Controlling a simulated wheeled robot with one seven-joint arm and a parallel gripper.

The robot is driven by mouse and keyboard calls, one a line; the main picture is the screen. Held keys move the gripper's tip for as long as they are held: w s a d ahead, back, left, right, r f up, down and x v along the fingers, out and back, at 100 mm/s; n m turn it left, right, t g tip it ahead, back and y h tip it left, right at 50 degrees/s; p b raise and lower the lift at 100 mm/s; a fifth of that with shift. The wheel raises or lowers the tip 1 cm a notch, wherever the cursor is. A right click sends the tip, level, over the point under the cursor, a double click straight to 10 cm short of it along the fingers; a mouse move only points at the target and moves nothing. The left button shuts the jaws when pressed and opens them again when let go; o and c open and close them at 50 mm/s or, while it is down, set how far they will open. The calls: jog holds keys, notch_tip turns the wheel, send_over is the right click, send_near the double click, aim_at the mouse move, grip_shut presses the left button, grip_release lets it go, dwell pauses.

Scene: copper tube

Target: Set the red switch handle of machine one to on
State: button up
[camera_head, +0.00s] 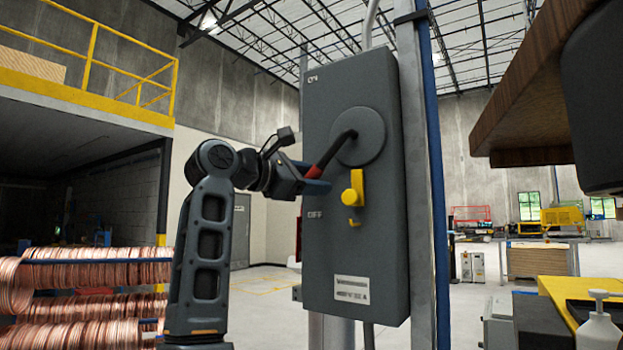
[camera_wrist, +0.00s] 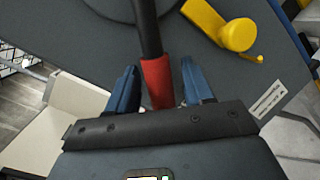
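A tall dark grey switch box (camera_head: 345,260) stands in the middle of the head view, with an ON mark near its top and an OFF mark at its lower left. A round disc (camera_head: 362,128) carries the switch handle (camera_head: 335,150), a black lever with a red grip that points down and left. In the wrist view the red grip (camera_wrist: 157,83) lies between the blue fingers of my gripper (camera_wrist: 160,88). My gripper (camera_head: 312,178) is open around the grip, with narrow gaps at both sides.
A yellow latch (camera_head: 353,190) sticks out from the box just below and right of the handle. A metal post (camera_head: 413,180) stands behind the box. Copper coils (camera_head: 90,275) fill the lower left. A brown board (camera_head: 525,100) juts in at upper right.

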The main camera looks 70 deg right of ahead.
grip_shut()
dwell(0.3)
jog(key=shift+w+r, duration=0.1)
